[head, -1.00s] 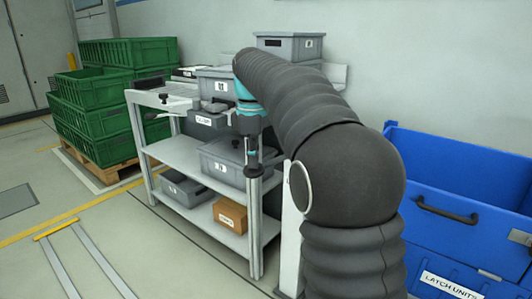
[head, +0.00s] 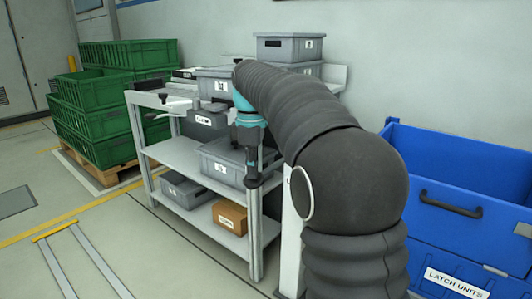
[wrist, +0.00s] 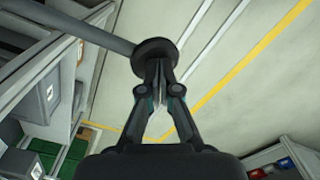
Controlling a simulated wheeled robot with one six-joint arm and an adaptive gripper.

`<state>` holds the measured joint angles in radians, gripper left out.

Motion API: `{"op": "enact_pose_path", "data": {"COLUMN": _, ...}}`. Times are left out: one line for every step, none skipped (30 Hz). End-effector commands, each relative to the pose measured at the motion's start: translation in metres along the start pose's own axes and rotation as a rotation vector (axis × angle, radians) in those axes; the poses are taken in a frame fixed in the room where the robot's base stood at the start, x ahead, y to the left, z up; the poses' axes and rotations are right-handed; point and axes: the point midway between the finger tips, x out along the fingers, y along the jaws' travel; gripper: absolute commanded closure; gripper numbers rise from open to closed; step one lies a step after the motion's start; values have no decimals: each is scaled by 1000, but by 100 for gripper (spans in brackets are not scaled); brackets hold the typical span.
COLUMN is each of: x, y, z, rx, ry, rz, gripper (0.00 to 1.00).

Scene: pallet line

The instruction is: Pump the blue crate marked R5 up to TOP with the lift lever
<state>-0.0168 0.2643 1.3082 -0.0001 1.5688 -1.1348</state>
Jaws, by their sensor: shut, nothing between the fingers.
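Two stacked blue crates (head: 455,240) stand at the right in the head view, partly behind my arm. The lower one has a "LATCH UNITS" label; I cannot make out an R5 mark. My gripper (head: 253,180) points down beside the front right post of a grey shelf cart. In the wrist view my gripper (wrist: 158,70) is shut and empty, its fingertips at a dark round knob (wrist: 155,47). The knob ends a grey bar (wrist: 88,28) running to the upper left, which looks like the lift lever. I cannot tell whether the fingertips touch the knob. The bar is hidden in the head view.
The grey shelf cart (head: 185,150) holds several grey bins and a brown box (head: 230,216). Green crates (head: 95,130) are stacked on a wooden pallet at the left. The floor in front of the cart is clear, with yellow lines and metal rails (head: 75,265).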

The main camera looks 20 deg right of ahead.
Motion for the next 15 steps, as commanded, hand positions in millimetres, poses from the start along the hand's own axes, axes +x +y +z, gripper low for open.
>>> {"op": "enact_pose_path", "data": {"x": 3, "y": 0, "z": 0, "rx": 0, "ry": -1, "rz": -2, "gripper": 100}}
{"op": "enact_pose_path", "data": {"x": 3, "y": 0, "z": 0, "rx": 0, "ry": -1, "rz": -2, "gripper": 100}}
{"op": "enact_pose_path", "data": {"x": 3, "y": 0, "z": 0, "rx": 0, "ry": -1, "rz": -2, "gripper": 100}}
{"op": "enact_pose_path", "data": {"x": 3, "y": 0, "z": 0, "rx": 0, "ry": -1, "rz": -2, "gripper": 100}}
{"op": "enact_pose_path", "data": {"x": 3, "y": 0, "z": 0, "rx": 0, "ry": -1, "rz": -2, "gripper": 100}}
{"op": "enact_pose_path", "data": {"x": 3, "y": 0, "z": 0, "rx": 0, "ry": -1, "rz": -2, "gripper": 100}}
{"op": "enact_pose_path", "data": {"x": 3, "y": 0, "z": 0, "rx": 0, "ry": -1, "rz": -2, "gripper": 100}}
{"op": "enact_pose_path", "data": {"x": 3, "y": 0, "z": 0, "rx": 0, "ry": -1, "rz": -2, "gripper": 100}}
{"op": "enact_pose_path", "data": {"x": 3, "y": 0, "z": 0, "rx": 0, "ry": -1, "rz": -2, "gripper": 100}}
{"op": "enact_pose_path", "data": {"x": 3, "y": 0, "z": 0, "rx": 0, "ry": -1, "rz": -2, "gripper": 100}}
{"op": "enact_pose_path", "data": {"x": 4, "y": 0, "z": 0, "rx": 0, "ry": -1, "rz": -2, "gripper": 100}}
{"op": "enact_pose_path", "data": {"x": 4, "y": 0, "z": 0, "rx": 0, "ry": -1, "rz": -3, "gripper": 100}}
{"op": "enact_pose_path", "data": {"x": 6, "y": 0, "z": 0, "rx": 0, "ry": -1, "rz": -3, "gripper": 100}}
{"op": "enact_pose_path", "data": {"x": 7, "y": 0, "z": 0, "rx": 0, "ry": -1, "rz": -3, "gripper": 100}}
{"op": "enact_pose_path", "data": {"x": 9, "y": 0, "z": 0, "rx": 0, "ry": -1, "rz": -3, "gripper": 100}}
